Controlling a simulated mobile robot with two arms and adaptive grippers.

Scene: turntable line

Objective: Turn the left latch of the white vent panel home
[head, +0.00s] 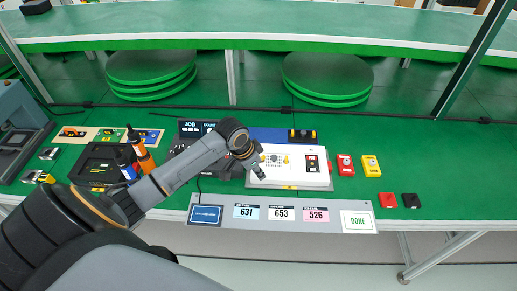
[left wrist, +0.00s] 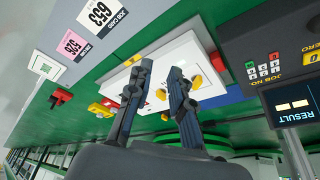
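The white vent panel (head: 290,180) lies on the green bench in the middle of the head view and also shows in the left wrist view (left wrist: 182,45). Its left latch (head: 262,157) is a small yellow piece beside the dotted vent, partly hidden by my arm. The yellow right latch (head: 286,159) stands on the vent's other side. My left gripper (head: 258,173) is over the panel's left end. In the left wrist view its two fingers (left wrist: 160,82) are apart, with yellow pieces near the tips and nothing gripped. Contact with the latch cannot be told. My right gripper is out of view.
A red block (head: 345,165) and a yellow block (head: 371,166) stand right of the panel. A card strip (head: 333,215) runs along the front. A dark display (head: 190,128) stands behind my arm, and an orange tool (head: 141,153) at left.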

